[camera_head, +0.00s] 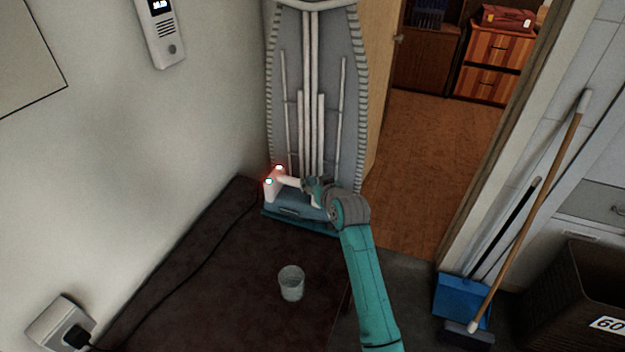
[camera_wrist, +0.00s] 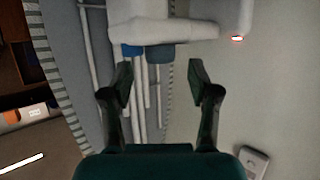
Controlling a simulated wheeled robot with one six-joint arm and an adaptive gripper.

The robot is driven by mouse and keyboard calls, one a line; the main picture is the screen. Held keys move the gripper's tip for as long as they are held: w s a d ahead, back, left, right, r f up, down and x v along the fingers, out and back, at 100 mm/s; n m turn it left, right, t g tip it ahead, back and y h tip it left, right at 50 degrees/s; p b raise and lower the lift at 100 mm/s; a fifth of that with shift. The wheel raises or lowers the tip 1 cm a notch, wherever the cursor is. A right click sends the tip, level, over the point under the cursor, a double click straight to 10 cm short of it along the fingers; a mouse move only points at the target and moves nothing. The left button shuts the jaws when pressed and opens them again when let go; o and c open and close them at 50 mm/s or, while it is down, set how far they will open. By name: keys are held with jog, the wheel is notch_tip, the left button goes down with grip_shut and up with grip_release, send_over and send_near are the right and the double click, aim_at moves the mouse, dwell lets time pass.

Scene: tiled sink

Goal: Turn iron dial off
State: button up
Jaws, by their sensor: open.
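The iron (camera_head: 270,190) is white and grey-blue, at the foot of the upright ironing board (camera_head: 350,110). Two small lights with a red glow show on its left end. In the wrist view the iron's white handle (camera_wrist: 165,32) crosses the top, with one red light at its right end. A grey-blue knob-like part (camera_wrist: 160,54), perhaps the dial, shows just below the handle; I cannot tell its setting. My gripper (camera_wrist: 161,80) is open and empty, its fingertips just short of that part. In the head view my gripper (camera_head: 314,186) is at the iron's right side and partly hides it.
A glass (camera_head: 291,283) stands on the dark floor in front of the iron. A black cord runs along the left wall to a socket (camera_head: 62,325). A broom (camera_head: 530,210), blue dustpan (camera_head: 462,298) and dark basket (camera_head: 580,300) stand at right.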

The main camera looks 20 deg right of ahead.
aim_at(311, 180)
jog(key=shift+x, duration=1.35)
grip_shut()
